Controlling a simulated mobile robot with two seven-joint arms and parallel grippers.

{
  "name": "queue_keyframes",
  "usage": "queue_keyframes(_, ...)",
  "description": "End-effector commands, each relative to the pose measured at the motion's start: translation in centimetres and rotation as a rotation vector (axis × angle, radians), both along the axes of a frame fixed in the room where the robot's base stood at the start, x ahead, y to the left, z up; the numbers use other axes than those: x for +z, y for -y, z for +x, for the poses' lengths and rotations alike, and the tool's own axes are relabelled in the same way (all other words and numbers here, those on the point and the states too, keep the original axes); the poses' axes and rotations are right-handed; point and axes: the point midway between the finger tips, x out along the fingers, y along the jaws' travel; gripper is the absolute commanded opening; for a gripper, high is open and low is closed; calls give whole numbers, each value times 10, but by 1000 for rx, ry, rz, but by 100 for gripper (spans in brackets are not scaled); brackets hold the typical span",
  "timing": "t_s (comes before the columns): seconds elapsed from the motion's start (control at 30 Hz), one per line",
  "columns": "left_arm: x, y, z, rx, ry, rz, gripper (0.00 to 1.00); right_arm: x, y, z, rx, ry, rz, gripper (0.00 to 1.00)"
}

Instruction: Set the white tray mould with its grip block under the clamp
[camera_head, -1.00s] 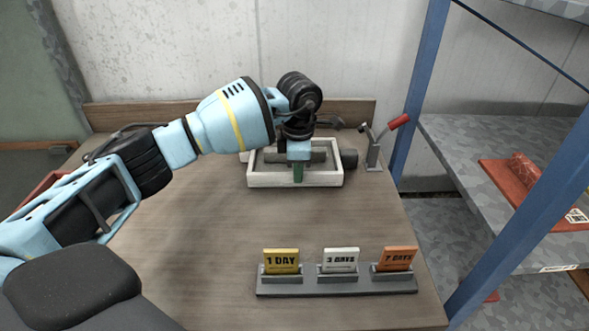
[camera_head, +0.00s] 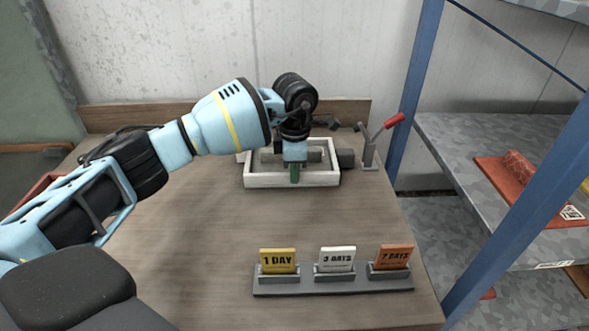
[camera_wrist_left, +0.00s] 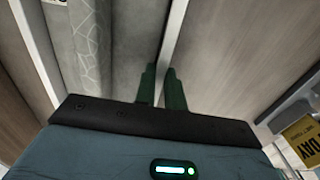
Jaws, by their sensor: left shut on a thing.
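The white tray mould (camera_head: 262,181) lies on the wooden bench near the back, with a grey block (camera_head: 313,155) inside, partly hidden by my gripper. My left gripper (camera_head: 295,173) points down at the tray's near wall. In the left wrist view, its green fingers (camera_wrist_left: 161,88) stand on either side of a thin white wall (camera_wrist_left: 178,22), shut on it. A patterned grey surface (camera_wrist_left: 92,45) shows to the left there. The clamp (camera_head: 370,150), with a raised red handle (camera_head: 394,120), stands just right of the tray. My right gripper is out of view.
A dark block (camera_head: 346,158) sits at the tray's right end. A rack (camera_head: 333,291) with yellow, white and orange day cards stands at the front right. A blue-post shelf (camera_head: 450,150) bounds the right side. The bench middle is clear.

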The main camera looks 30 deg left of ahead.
Motion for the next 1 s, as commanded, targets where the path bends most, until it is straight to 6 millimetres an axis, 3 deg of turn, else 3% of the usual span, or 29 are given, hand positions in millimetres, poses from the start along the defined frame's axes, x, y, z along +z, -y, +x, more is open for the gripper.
queue_keyframes(0.93,-13,1,-1,-1,-5,-1,0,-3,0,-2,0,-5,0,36)
queue_keyframes(0.97,-13,1,-1,-1,-6,-1,14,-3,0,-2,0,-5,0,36)
queue_keyframes(1.0,-13,1,-1,-1,-7,-1,19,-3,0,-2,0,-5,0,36)
